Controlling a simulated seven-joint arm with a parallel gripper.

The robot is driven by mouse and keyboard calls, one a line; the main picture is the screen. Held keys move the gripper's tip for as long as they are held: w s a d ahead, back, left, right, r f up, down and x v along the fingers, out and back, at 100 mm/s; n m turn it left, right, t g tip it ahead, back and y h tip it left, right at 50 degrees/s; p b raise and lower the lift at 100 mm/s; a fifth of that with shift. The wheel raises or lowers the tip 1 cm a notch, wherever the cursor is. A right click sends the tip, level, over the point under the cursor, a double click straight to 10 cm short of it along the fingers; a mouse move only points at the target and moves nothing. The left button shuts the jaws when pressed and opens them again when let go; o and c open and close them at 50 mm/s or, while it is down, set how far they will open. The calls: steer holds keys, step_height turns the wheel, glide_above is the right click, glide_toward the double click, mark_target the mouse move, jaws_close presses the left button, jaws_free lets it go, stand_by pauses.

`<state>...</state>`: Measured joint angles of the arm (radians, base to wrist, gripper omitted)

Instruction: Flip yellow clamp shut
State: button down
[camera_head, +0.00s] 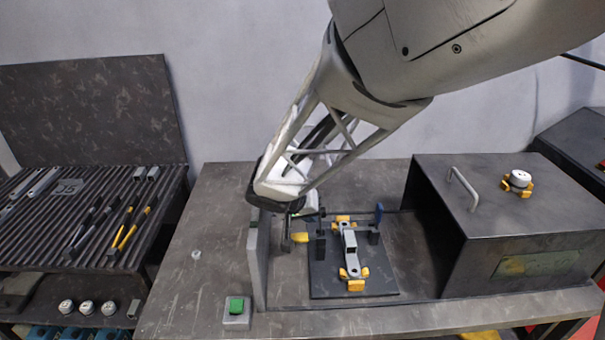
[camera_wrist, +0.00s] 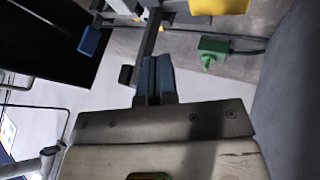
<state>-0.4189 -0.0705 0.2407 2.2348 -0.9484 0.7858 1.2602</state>
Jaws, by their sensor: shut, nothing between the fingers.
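The yellow clamp handle (camera_head: 300,238) sticks out to the left at the left side of the dark fixture plate (camera_head: 325,285). In the wrist view the yellow handle (camera_wrist: 218,6) is cut off by the top edge, right of the fingers. My gripper (camera_head: 287,242) is low beside the handle, just left of it. In the wrist view my gripper (camera_wrist: 155,75) has its fingers together and empty. I cannot tell whether it touches the clamp. A grey bracket (camera_head: 349,245) lies on the plate between yellow blocks.
An upright grey plate (camera_head: 258,260) is close on my gripper's left. A dark box (camera_head: 480,215) with a handle stands at right. A green button (camera_head: 236,305) sits at the front left.

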steer(key=shift+d+r+y, duration=0.2)
steer(key=shift+d+y, duration=0.2)
steer(key=shift+y, duration=0.1)
steer(key=shift+d+r+m+y, duration=0.15)
steer(key=shift+d+m+y, duration=0.35)
steer(key=shift+d+y, duration=1.55)
steer(key=shift+y, duration=0.75)
steer(key=m+y, duration=0.2)
steer(key=y, duration=0.5)
glide_above(350, 238)
steer(key=a, duration=0.1)
steer(key=shift+a+f, duration=0.15)
steer(key=shift+f, duration=1.45)
steer(key=f+y, duration=0.1)
steer(key=d+y, duration=0.1)
steer(key=shift+f+m+t+y, duration=0.4)
steer(key=shift+f, duration=0.15)
steer(key=shift+d+f, duration=0.15)
steer(key=shift+f, duration=0.25)
steer(key=shift+r, duration=0.15)
